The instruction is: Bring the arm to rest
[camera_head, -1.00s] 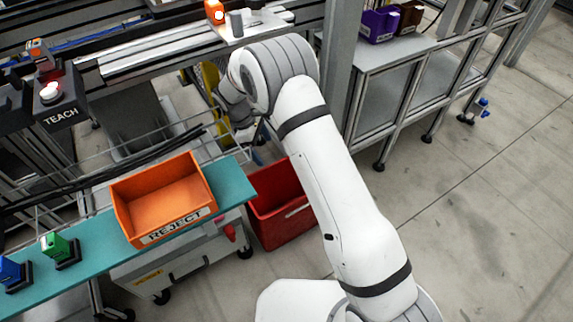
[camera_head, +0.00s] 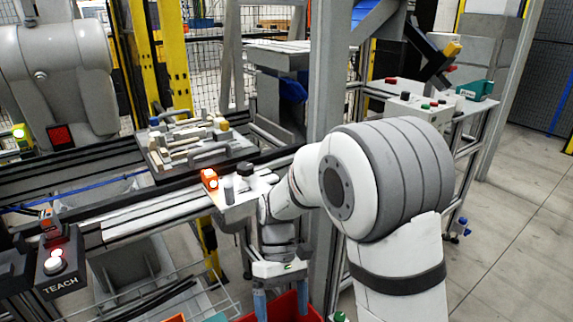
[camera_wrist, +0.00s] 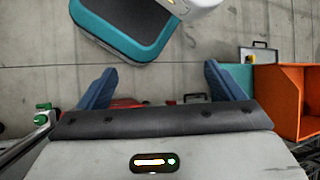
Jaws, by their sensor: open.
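My arm is bent, with its thick grey-banded joint in the right middle of the head view. My gripper (camera_head: 282,303) hangs down at the bottom centre, with its two blue fingers apart. In the wrist view my gripper (camera_wrist: 161,88) is open, with bare floor and part of a red surface between and behind the fingers. Nothing is held. The fingertips are cut off by the lower edge of the head view.
A red bin (camera_head: 311,311) is below and behind my gripper. An orange bin (camera_wrist: 279,101) is to the right in the wrist view. A grey post (camera_head: 330,75) stands close to my arm. A TEACH box (camera_head: 62,270) and a fixture with several parts (camera_head: 195,140) are to the left.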

